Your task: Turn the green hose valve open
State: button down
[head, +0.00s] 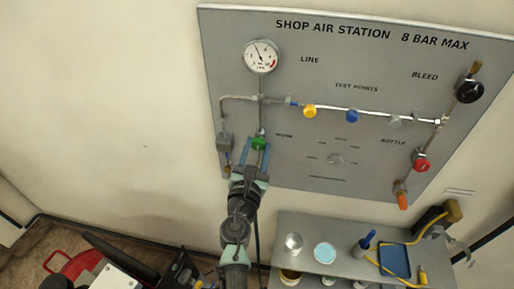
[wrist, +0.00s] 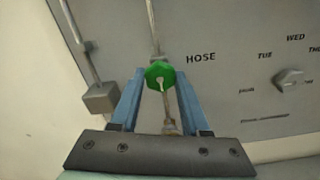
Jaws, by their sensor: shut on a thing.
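The green hose valve (head: 259,143) is a small round knob on a vertical pipe at the lower left of the grey panel. In the wrist view the green knob (wrist: 160,75) shows a pale pointer line running roughly up and down, beside the word HOSE. My gripper (head: 257,146) reaches up to it from below. In the wrist view its two blue fingers (wrist: 160,78) stand on either side of the knob and are shut on it. The finger contact faces are partly hidden by the knob.
The panel (head: 230,50) carries a gauge (head: 261,57), a yellow knob (head: 309,111), a blue knob (head: 352,116), a black bleed knob (head: 469,90) and a red bottle knob (head: 421,165). A grey block (wrist: 100,98) sits left of my fingers. A shelf (head: 300,225) with cups stands below right.

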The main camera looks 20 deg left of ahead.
jog(key=shift+c, duration=1.9)
grip_release()
jog(key=s+d, duration=0.2)
jog(key=s, duration=1)
jog(key=shift+s+d, duration=0.25)
jog(key=shift+s, duration=0.15)
